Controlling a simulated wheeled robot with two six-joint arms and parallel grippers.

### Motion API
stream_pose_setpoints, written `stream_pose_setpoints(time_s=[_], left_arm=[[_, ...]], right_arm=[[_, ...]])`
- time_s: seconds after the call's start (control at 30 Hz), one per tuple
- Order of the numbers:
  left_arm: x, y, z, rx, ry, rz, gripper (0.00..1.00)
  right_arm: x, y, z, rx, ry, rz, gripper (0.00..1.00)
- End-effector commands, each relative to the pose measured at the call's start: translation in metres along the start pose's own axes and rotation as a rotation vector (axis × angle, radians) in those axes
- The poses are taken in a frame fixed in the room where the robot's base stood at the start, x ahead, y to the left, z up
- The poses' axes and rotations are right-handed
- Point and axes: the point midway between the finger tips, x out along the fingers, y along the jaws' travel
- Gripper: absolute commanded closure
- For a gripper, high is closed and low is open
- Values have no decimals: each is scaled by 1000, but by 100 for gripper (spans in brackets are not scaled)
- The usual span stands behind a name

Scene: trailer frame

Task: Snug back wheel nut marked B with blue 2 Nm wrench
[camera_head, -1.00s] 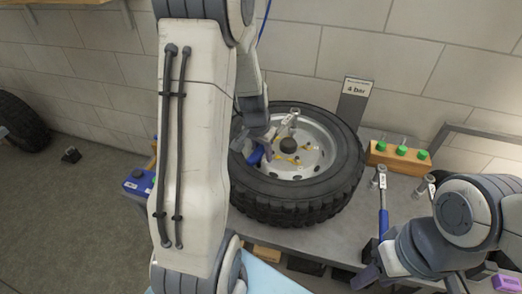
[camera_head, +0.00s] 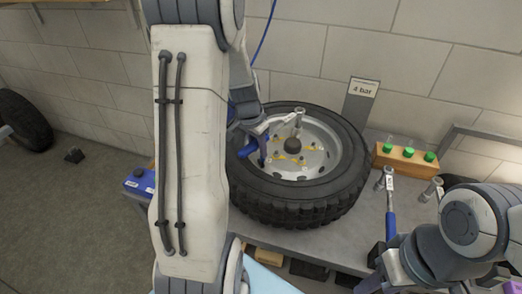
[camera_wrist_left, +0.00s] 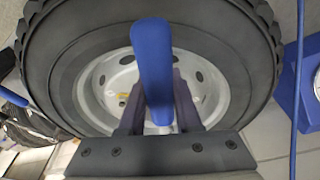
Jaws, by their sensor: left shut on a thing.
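The wheel (camera_head: 320,190), a black tyre with a light rim, lies flat on the bench. A wrench's blue handle (camera_wrist_left: 153,60) is between the fingers of my left gripper (camera_wrist_left: 158,115), which is shut on it. In the head view, my left gripper (camera_head: 252,138) is over the rim's left side, partly hidden by my arm. The metal wrench head (camera_head: 298,118) stands at the rim's back, behind the dark hub (camera_head: 293,145). The nut under it is hidden, and no B is readable. My right gripper (camera_head: 375,262) is low at the right; its jaws are unclear.
Another blue-handled wrench (camera_head: 389,195) lies on the bench (camera_head: 345,222) right of the tyre. A wooden block with green knobs (camera_head: 405,158) and a "4 bar" sign (camera_head: 360,100) stand behind. A blue box (camera_head: 140,183) is at the left.

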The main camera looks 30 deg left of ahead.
Motion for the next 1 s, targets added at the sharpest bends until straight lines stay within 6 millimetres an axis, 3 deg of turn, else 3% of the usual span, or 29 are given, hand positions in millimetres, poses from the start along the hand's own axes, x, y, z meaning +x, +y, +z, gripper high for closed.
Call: stream_pose_setpoints(time_s=[0.43,1.0], left_arm=[[-1,-3,-1,17,3,-2,100],[0,-25,-3,116,2,20,100]], right_arm=[[1,0,0,0,0,0,50],[10,1,1,0,0,0,50]])
